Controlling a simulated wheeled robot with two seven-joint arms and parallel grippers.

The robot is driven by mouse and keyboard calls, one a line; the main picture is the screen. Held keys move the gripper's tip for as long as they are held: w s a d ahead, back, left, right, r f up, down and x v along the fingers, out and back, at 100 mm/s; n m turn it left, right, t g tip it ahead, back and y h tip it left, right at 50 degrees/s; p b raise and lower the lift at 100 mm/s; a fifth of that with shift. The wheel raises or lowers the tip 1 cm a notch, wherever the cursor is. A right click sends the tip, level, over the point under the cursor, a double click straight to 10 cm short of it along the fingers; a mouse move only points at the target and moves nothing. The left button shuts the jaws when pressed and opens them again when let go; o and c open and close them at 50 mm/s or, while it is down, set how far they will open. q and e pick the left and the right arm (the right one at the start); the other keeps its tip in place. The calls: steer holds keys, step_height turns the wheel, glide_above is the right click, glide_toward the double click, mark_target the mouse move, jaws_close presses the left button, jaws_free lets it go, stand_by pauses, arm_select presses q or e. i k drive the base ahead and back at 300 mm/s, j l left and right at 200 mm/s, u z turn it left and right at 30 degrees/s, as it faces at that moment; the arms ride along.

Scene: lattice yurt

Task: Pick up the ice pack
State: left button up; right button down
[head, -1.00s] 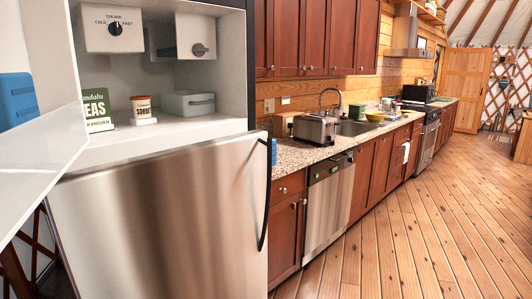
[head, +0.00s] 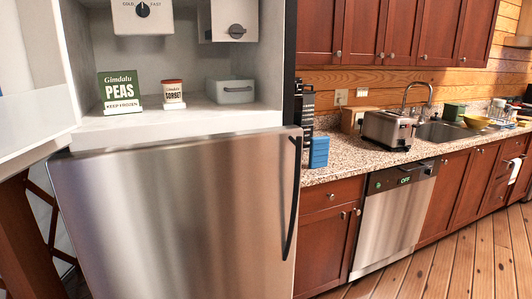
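A blue block (head: 319,152), which may be an ice pack, stands upright on the speckled counter just right of the fridge. I cannot tell for certain what it is. The open freezer compartment (head: 150,66) holds a green peas box (head: 120,91), a small sorbet tub (head: 172,93) and a grey-white lidded bin (head: 230,91); I see no blue pack on its floor. The inside of the bin is hidden. Neither of my grippers is in view.
The open freezer door (head: 35,110) juts out at the left. The steel lower fridge door (head: 170,215) is shut, with a black handle (head: 291,198). A toaster (head: 388,130), sink and yellow bowl (head: 476,122) line the counter (head: 350,165). The wooden floor at right is clear.

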mark_target(319, 145)
steer(key=l+z, duration=0.25)
steer(key=l, duration=0.2)
steer(key=i+l+u, duration=0.15)
steer(key=u, duration=0.3)
steer(key=i+l+u, duration=0.15)
steer(key=u, duration=0.35)
